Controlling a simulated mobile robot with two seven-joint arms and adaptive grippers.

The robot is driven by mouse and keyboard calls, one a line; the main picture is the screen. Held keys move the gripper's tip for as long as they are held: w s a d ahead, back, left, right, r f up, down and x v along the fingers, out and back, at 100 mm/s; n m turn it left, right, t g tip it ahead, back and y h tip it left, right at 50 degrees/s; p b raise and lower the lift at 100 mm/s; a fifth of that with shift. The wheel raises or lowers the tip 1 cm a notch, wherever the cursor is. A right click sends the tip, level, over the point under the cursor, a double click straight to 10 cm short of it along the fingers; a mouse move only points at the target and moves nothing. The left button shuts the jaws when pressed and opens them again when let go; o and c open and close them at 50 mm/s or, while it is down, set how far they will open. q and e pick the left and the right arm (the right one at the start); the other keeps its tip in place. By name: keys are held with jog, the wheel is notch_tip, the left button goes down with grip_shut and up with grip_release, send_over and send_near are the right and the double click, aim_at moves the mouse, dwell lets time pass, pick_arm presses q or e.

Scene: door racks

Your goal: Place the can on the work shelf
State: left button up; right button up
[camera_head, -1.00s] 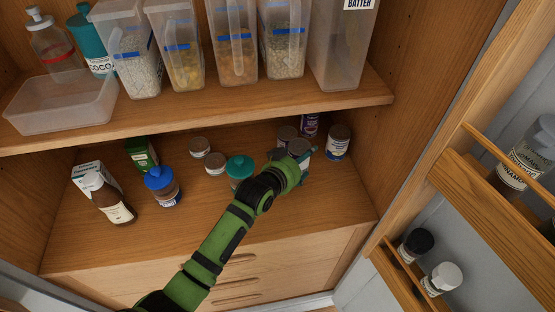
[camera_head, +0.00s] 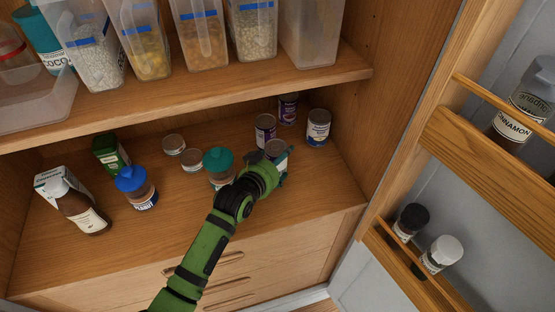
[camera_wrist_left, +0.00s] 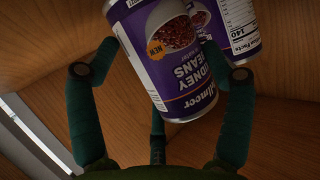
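A purple-labelled kidney beans can (camera_wrist_left: 170,60) is between the fingers of my left gripper (camera_wrist_left: 160,60) in the left wrist view, fingers on both sides touching it. In the head view my left gripper (camera_head: 276,172) is at the front right of the lower shelf. My right gripper is not in view.
A teal-lidded jar (camera_head: 218,165) is close on the left. The upper shelf (camera_head: 200,95) bears clear containers. An open door with racks (camera_head: 490,155) is at the right.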

pick_arm(q)
jog(key=shift+o, duration=1.1)
jog(key=shift+w, duration=0.15)
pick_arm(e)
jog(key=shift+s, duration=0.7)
pick_arm(q)
jog(key=shift+r, duration=0.3)
jog(key=shift+s+a, duration=0.2)
jog(key=shift+s, duration=0.15)
jog(key=b+v, duration=0.1)
jog(key=v, duration=1)
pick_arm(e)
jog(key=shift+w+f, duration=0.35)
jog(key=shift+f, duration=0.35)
pick_arm(q)
jog(key=shift+r, duration=0.1)
jog(key=shift+s, duration=0.1)
